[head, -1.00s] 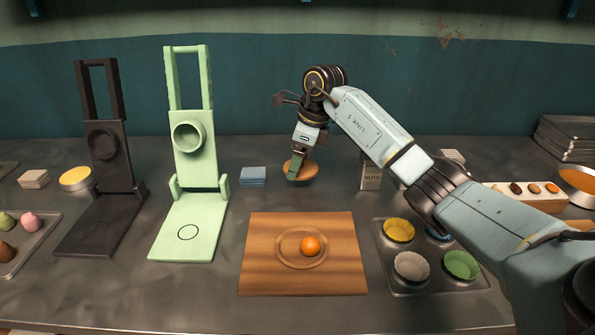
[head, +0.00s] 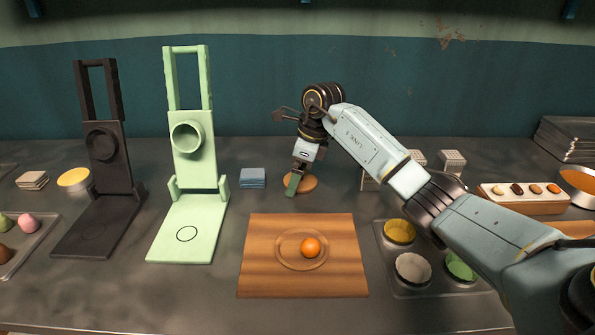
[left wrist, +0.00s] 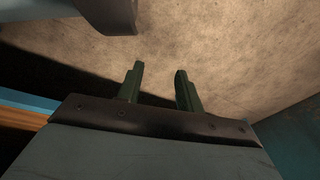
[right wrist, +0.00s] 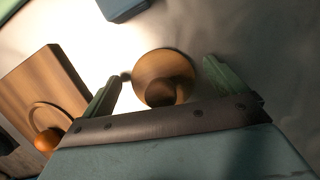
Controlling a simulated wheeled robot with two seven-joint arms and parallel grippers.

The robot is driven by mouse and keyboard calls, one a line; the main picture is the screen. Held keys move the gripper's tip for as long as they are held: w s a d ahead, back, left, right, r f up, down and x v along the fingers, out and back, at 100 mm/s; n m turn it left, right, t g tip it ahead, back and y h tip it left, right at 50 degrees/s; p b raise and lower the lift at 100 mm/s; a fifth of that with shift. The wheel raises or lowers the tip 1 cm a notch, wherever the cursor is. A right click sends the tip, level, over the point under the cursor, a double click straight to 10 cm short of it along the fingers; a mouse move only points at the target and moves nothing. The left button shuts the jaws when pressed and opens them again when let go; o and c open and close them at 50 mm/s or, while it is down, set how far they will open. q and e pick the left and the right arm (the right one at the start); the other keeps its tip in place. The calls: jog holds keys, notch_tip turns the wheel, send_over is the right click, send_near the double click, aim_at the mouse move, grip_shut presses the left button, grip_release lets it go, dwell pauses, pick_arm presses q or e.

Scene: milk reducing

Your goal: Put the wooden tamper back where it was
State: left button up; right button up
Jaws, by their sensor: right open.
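The wooden tamper (head: 306,184), a round wooden disc with a darker knob, rests on the counter behind the cutting board. My right gripper (head: 292,184) is over it and partly hides it. In the right wrist view the tamper (right wrist: 160,68) lies between the two green fingers of my right gripper (right wrist: 163,72), with visible gaps on both sides. The gripper is open. My left gripper (left wrist: 159,68) shows only in its wrist view, with fingers apart and nothing between them.
A wooden board (head: 263,274) with an orange ball (head: 310,247) lies in front. A green press (head: 188,225) and a black press (head: 95,232) stand left. Blue squares (head: 252,178) lie left of the tamper. A muffin tray (head: 432,283) and small boxes (head: 452,160) are at right.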

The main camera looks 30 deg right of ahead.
aim_at(311, 180)
jog(key=shift+r, duration=0.25)
pick_arm(q)
jog(key=s+a+f+p, duration=0.1)
jog(key=s+f+p, duration=0.1)
jog(key=s, duration=0.3)
jog(key=shift+s+f+g, duration=0.3)
jog(key=shift+s+f, duration=0.1)
pick_arm(e)
jog(key=v, duration=1.2)
jog(key=shift+f, duration=0.1)
